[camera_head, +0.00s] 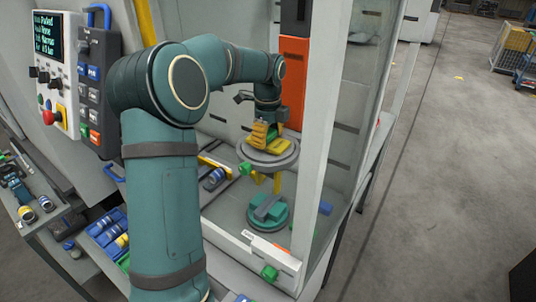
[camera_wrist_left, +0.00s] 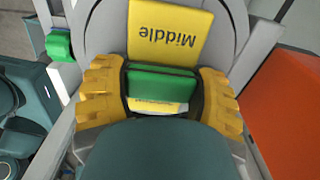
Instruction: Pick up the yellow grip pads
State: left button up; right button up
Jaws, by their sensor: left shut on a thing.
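My left gripper (camera_head: 264,132) is over a round grey disc (camera_head: 280,160) inside the machine. In the left wrist view, the gripper (camera_wrist_left: 160,86) has chunky yellow fingers with dark inner faces. They are shut on a green block (camera_wrist_left: 162,84), with a pale yellow strip (camera_wrist_left: 158,106) beside it. I cannot tell whether block and strip belong to the yellow grip pads. A yellow plate reading "Middle" (camera_wrist_left: 172,32) lies just beyond the block. Yellow pieces (camera_head: 278,183) hang below the disc. My right gripper is not in view.
An orange panel (camera_head: 293,75) stands close behind the gripper. A clear wall (camera_head: 345,110) and pale post (camera_head: 318,120) bound the right. A teal round part (camera_head: 267,214) sits below the disc. A green knob (camera_wrist_left: 59,45) is at the disc's side. Blue bins (camera_head: 105,228) stand left.

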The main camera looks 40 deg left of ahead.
pick_arm(q)
notch_tip(320, 180, up, 28)
jog(key=p, duration=0.6)
dwell(0.3)
dwell(0.3)
